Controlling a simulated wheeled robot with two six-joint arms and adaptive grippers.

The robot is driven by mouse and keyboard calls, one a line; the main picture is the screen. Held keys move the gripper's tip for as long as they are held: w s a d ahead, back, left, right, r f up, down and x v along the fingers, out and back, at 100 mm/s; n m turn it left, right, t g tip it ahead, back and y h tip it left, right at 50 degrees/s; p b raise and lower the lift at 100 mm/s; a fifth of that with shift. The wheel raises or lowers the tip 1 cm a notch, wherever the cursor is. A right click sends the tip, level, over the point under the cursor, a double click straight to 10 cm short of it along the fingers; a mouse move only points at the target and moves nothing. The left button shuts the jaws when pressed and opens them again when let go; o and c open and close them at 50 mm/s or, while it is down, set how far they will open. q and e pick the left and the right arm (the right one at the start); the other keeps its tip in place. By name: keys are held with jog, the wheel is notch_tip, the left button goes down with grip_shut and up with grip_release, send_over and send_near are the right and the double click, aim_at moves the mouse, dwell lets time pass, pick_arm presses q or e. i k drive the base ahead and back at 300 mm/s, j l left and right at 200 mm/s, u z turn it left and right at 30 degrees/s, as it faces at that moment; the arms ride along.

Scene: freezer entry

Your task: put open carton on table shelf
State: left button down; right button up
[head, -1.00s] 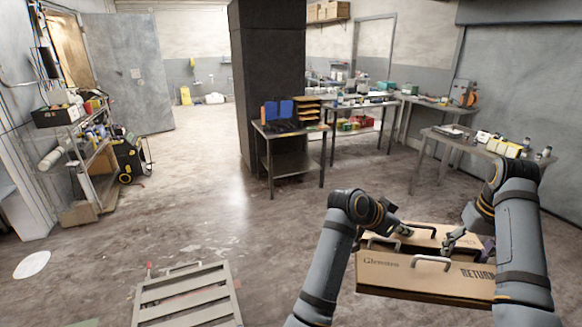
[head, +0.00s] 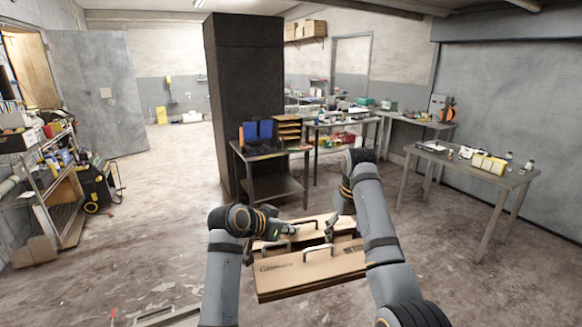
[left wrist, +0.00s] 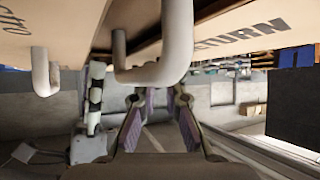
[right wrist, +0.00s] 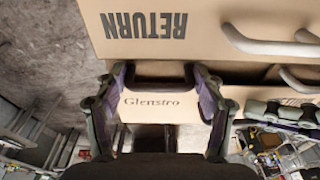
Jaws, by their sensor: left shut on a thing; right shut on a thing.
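The open brown carton (head: 312,272), printed on its sides and fitted with pale handles, hangs in front of me in the head view. My left gripper (head: 280,238) is shut on its left end, and my right gripper (head: 330,232) is shut on its far right part. In the right wrist view the fingers (right wrist: 164,100) straddle an end panel of the carton. The exact grip contact is partly hidden. A metal table with a lower shelf (head: 277,190) stands beyond the carton.
Blue bins (head: 257,132) and a wooden organiser (head: 289,128) sit on that table. A dark pillar (head: 245,90) stands behind it. More worktables line the right, one holding a yellow box (head: 488,163). A loaded rack (head: 60,195) stands left. The floor between is clear.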

aim_at(276, 184)
jog(key=i, duration=4.4)
jog(key=i+u, duration=0.25)
jog(key=i+l+u, duration=0.25)
jog(key=i, duration=0.2)
